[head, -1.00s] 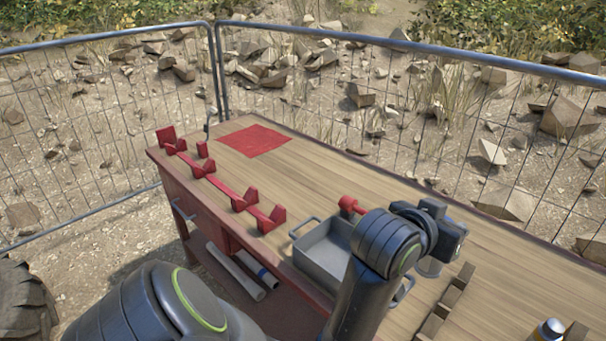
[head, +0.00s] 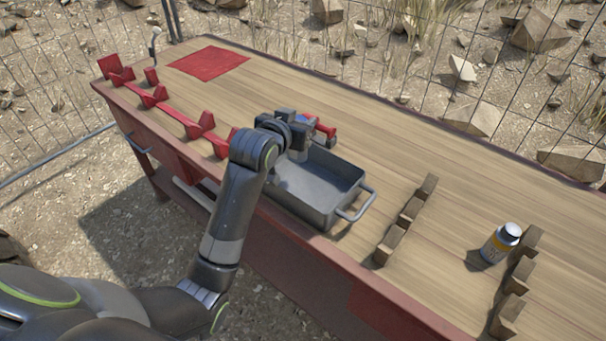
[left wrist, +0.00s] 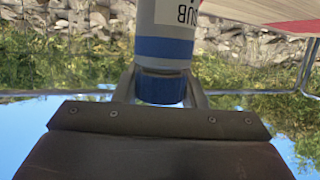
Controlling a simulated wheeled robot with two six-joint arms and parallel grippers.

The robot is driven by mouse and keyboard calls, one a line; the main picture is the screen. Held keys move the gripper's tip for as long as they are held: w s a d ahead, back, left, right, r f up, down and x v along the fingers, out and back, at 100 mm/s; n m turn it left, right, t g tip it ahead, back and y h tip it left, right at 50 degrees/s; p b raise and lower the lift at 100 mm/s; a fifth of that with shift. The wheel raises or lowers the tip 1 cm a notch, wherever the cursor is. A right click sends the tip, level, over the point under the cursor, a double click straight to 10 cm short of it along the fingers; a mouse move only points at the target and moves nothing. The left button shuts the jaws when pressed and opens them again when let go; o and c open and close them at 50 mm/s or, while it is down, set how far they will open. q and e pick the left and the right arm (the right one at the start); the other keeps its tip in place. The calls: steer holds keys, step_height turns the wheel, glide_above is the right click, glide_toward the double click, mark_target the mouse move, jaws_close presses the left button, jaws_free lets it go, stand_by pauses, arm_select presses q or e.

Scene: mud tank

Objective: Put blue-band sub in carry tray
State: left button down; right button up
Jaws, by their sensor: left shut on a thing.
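The blue-band sub (left wrist: 165,47) is a pale grey cylinder with a "SUB" label, a blue band and a blue end. In the left wrist view its blue end sits between the fingers of my left gripper (left wrist: 160,92), which is shut on it. In the head view my left gripper (head: 304,128) is over the far left end of the grey carry tray (head: 350,203), and the sub is mostly hidden there by the gripper. The tray has a handle at its right end, and its visible floor is bare. My right gripper is not in view.
A red-headed tool (head: 325,130) lies just behind the tray. Red V-supports (head: 198,125) line the left front edge, with a red mat (head: 210,63) behind. The table middle is clear.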

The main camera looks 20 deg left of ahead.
arm_select(q)
step_height(320, 180, down, 8)
steer(key=shift+f, duration=0.15)
stand_by(0.3)
steer(key=shift+f, duration=0.2)
steer(key=c, duration=0.9)
jaws_free()
steer(key=shift+r, duration=0.15)
steer(key=d+v, duration=0.1)
steer(key=v, duration=1.1)
steer(key=shift+a, duration=0.45)
